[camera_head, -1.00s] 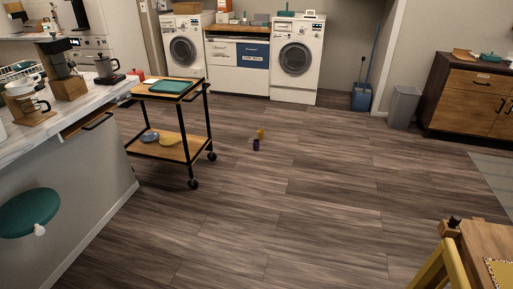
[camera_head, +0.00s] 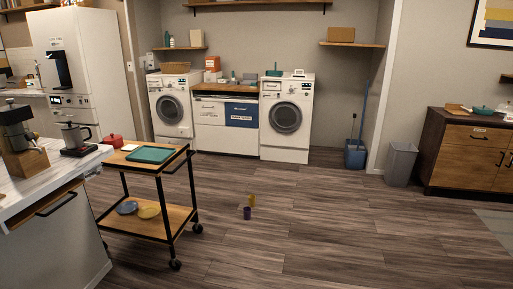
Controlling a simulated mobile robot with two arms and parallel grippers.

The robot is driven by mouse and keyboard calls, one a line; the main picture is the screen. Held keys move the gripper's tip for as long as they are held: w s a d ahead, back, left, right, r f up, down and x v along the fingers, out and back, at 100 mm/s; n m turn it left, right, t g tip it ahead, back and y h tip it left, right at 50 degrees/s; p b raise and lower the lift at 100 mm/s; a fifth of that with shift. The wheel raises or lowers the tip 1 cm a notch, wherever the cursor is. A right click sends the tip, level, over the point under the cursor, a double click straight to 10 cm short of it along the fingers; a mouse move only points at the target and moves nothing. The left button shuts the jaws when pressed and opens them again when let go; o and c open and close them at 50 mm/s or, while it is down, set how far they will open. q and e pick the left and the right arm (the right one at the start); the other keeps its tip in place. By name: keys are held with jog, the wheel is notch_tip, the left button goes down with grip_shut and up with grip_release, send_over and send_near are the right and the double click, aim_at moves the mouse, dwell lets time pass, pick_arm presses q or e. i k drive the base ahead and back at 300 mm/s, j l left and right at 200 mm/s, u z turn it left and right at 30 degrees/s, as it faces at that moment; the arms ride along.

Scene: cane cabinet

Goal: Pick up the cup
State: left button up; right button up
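A small purple cup-like object (camera_head: 247,213) stands on the wood floor in the middle of the view. A small yellow object (camera_head: 252,200) is just behind it; it is too small to tell what it is. Which of these is the cup is not certain. Neither of my grippers is in view.
A wheeled cart (camera_head: 165,217) stands left of the small objects, with a teal tray (camera_head: 150,155) on top and plates below. A counter (camera_head: 45,185) fills the left. Washing machines (camera_head: 286,118), a grey bin (camera_head: 400,163) and a wooden cabinet (camera_head: 462,155) line the back. The floor right of centre is clear.

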aim_at(247, 213)
jog(key=i+l+z, duration=0.15)
jog(key=i+z, duration=0.15)
jog(key=i, duration=0.7)
jog(key=i+z, duration=0.25)
jog(key=i, duration=0.75)
